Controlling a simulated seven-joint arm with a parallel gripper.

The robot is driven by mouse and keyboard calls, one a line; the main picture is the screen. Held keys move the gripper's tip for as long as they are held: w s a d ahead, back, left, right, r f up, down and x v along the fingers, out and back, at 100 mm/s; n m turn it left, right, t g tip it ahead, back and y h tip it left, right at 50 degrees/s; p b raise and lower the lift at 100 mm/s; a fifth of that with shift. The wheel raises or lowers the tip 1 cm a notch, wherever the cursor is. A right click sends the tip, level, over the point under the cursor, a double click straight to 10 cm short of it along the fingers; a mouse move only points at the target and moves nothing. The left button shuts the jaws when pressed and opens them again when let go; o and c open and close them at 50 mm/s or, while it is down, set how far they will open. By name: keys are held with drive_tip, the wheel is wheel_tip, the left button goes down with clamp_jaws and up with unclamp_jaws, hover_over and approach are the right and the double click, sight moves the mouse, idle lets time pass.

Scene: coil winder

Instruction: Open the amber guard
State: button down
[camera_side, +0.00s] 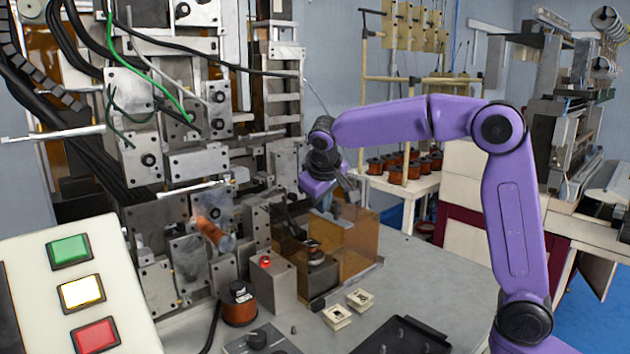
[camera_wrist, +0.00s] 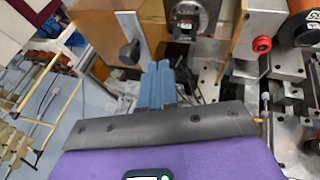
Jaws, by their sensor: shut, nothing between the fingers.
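The amber guard (camera_side: 358,243) is a see-through box of panels around a dark spindle (camera_side: 316,254) on the machine's table, in the middle of the side view. In the wrist view its panels (camera_wrist: 98,22) show at the top. A dark knob (camera_wrist: 129,52) sits on a pale strip at the guard's edge. My gripper (camera_side: 336,207) is above the guard at its top edge. In the wrist view its blue-grey fingers (camera_wrist: 154,75) are together and empty, close to the knob and below it in the picture. I cannot tell whether they touch it.
A grey block with a red button (camera_side: 265,262) stands left of the guard. A black tray (camera_side: 402,338) lies at the front right. The winder rises behind at left.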

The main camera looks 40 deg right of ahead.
drive_tip(key=a+v, duration=0.1)
drive_tip(key=v, duration=0.9)
drive_tip(key=s+a+f+n+g+y, duration=0.1)
drive_tip(key=s+a+f+n+y, duration=0.15)
drive_tip(key=s+f, duration=0.4)
drive_tip(key=s+a+f+n+g+y, duration=0.1)
drive_tip(key=s+f+n, duration=0.3)
drive_tip(key=s, duration=0.5)
drive_tip(key=s+d+f+n+g, duration=0.1)
drive_tip(key=s+d+f+n, duration=0.1)
drive_tip(key=s+f, duration=0.3)
drive_tip(key=s+d+f+n+g, duration=0.1)
drive_tip(key=s+f, duration=0.4)
drive_tip(key=s, duration=0.9)
drive_tip(key=shift+d+n+y, duration=0.45)
drive_tip(key=shift+d+n, duration=0.4)
drive_tip(key=shift+n, duration=0.3)
